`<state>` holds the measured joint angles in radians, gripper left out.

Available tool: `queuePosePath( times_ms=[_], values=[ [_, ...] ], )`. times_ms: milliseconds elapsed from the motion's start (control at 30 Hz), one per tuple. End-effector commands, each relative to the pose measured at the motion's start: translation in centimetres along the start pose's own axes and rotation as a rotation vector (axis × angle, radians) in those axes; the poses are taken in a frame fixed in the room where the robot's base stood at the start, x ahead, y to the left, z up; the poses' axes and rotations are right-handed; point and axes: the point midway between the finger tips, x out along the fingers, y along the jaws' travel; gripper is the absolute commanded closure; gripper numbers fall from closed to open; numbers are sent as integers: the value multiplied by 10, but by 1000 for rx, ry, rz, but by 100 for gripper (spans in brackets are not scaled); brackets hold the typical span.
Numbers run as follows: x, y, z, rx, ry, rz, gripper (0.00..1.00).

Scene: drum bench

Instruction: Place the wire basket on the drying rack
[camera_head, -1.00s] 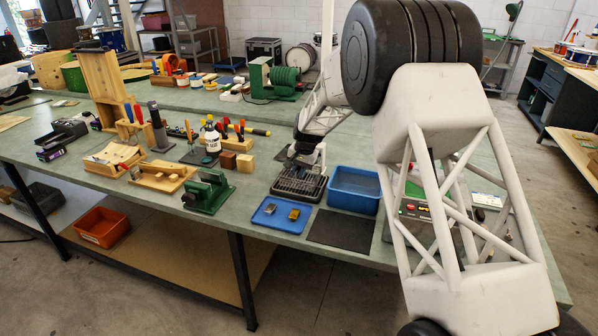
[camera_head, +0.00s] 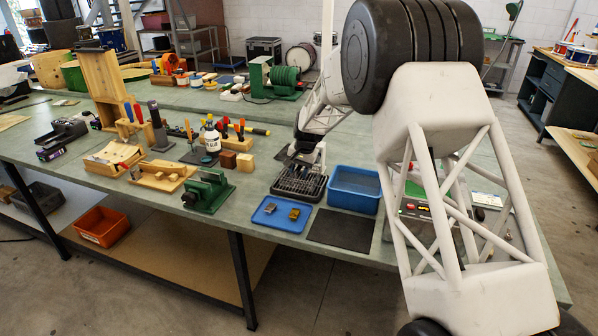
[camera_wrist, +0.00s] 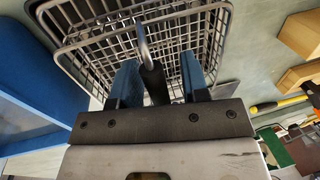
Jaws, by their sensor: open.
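The grey wire basket (camera_wrist: 88,48) fills the upper part of the wrist view, with an upright handle that has a dark grip (camera_wrist: 153,82). My gripper (camera_wrist: 159,66) is open, with one blue finger on each side of the handle and a gap beside the grip. In the head view my gripper (camera_head: 306,152) is low over the dark wire-and-slat shape (camera_head: 298,183) on the bench. There I cannot clearly separate the basket from the drying rack. The wrist view shows two wire rims close together, the basket seeming to sit on or in the other.
A blue bin (camera_head: 354,188) stands just right of the basket. A blue tray (camera_head: 283,214) with two small blocks and a dark mat (camera_head: 340,228) lie in front. A green vise (camera_head: 208,191), wooden blocks (camera_head: 236,161) and hand tools are to the left.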

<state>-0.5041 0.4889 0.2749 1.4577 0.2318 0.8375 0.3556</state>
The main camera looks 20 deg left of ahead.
Motion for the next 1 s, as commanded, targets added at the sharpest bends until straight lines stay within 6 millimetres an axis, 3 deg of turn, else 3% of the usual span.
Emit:
queuePosePath(
  times_ms=[267,700,1000],
  values=[
    [-28,0,0,0,2,-1,58],
    [-96,0,0,0,1,-1,58],
    [-118,0,0,0,0,0,58]
  ],
)
